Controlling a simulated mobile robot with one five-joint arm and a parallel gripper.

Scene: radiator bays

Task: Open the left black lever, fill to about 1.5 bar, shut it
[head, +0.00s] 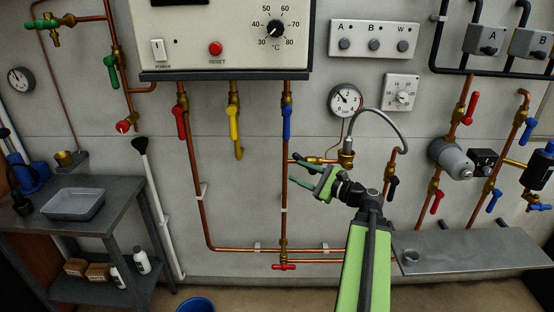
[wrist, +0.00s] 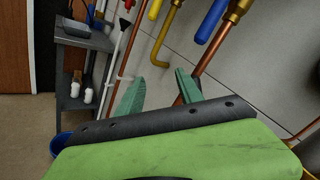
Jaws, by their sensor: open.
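My gripper (head: 293,169) is open and empty, pointing left in front of the copper pipe below the blue lever. Its two green fingers also show in the wrist view (wrist: 158,86), apart, with nothing between them. One black lever (head: 393,186) hangs down on the pipe at the right end of the grey braided hose (head: 390,122). The hose's left end meets a brass fitting (head: 347,156) just above my gripper.
Red (head: 181,122), yellow (head: 234,124) and blue (head: 287,122) levers hang under the boiler panel (head: 225,35). A metal shelf (head: 470,250) juts out at lower right. A workbench (head: 95,190) stands left, with a blue bucket (head: 195,305) on the floor.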

